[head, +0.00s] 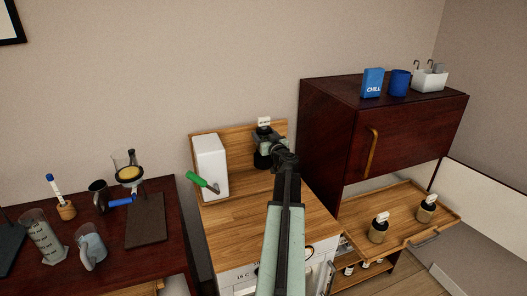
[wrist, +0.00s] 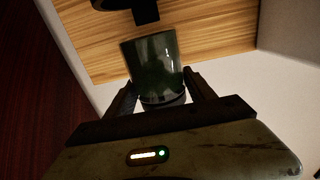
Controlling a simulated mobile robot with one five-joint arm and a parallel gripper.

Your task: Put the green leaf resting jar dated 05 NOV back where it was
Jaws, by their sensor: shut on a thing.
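A dark green glass jar (wrist: 152,62) stands between the two fingers of my gripper (wrist: 160,92) in the wrist view, and the fingers are shut on it. In the head view my gripper (head: 265,138) is above the wooden counter, close to its backboard. A small white tag (head: 264,121) shows just above it; its writing is too small to read. Most of the held jar is hidden behind my gripper and arm there. A black object (wrist: 130,8) shows beyond the jar in the wrist view.
A white box (head: 210,166) with a green-handled tool stands left of my gripper. At the right, two tagged jars (head: 378,229) (head: 427,209) stand apart on a pulled-out wooden shelf (head: 405,232) below a dark red cabinet (head: 335,110). Several small jars sit lower down.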

